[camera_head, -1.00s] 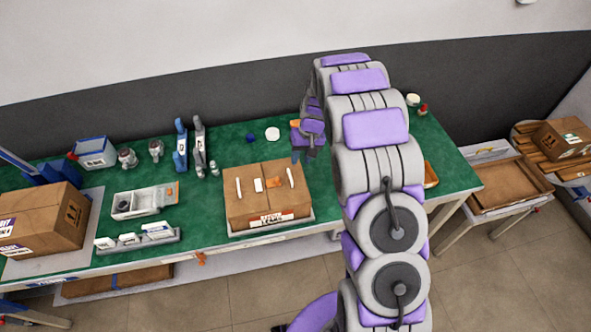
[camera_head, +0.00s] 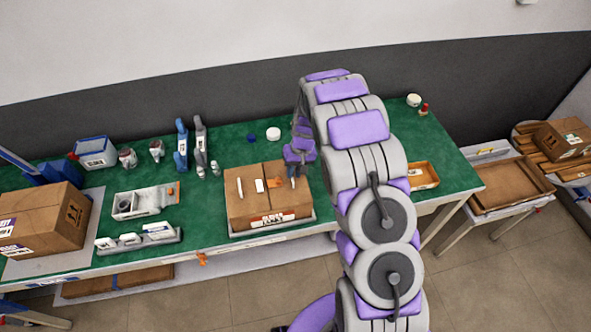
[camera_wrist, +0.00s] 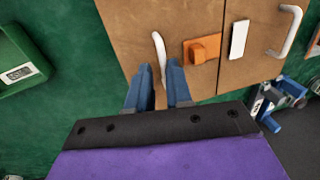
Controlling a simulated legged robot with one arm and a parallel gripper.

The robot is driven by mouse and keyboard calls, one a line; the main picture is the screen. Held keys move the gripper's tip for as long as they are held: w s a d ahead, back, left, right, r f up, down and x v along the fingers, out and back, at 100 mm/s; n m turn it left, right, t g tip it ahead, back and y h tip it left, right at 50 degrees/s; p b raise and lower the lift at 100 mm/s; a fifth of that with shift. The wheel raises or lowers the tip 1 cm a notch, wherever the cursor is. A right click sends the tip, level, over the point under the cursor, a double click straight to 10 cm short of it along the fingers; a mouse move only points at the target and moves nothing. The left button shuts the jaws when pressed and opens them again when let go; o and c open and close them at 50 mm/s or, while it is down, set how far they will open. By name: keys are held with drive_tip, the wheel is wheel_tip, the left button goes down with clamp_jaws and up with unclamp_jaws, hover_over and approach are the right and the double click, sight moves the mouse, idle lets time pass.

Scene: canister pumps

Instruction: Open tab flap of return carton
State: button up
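The return carton (camera_head: 238,211) is a brown box on the green bench in the head view. Its top carries two white handles, an orange tab (camera_head: 275,183) and a white label (camera_head: 259,185). The wrist view shows the near handle (camera_wrist: 157,42), the orange tab (camera_wrist: 203,47), the white label (camera_wrist: 239,39) and the far handle (camera_wrist: 291,28). My gripper (camera_wrist: 160,72) has its two blue fingers apart, on either side of the near handle's lower end; contact cannot be told. In the head view my gripper (camera_head: 293,172) is over the carton's right handle, partly hiding it.
Another brown carton (camera_head: 45,222) stands at the bench's left end. A grey parts tray (camera_head: 140,203) and a rack (camera_head: 138,240) lie left of the return carton. A small wooden tray (camera_head: 424,176) is to the right.

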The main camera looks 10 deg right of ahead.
drive_tip(key=shift+a, duration=0.7)
clamp_jaws()
drive_tip(key=shift+d, duration=0.6)
drive_tip(key=shift+a, duration=0.15)
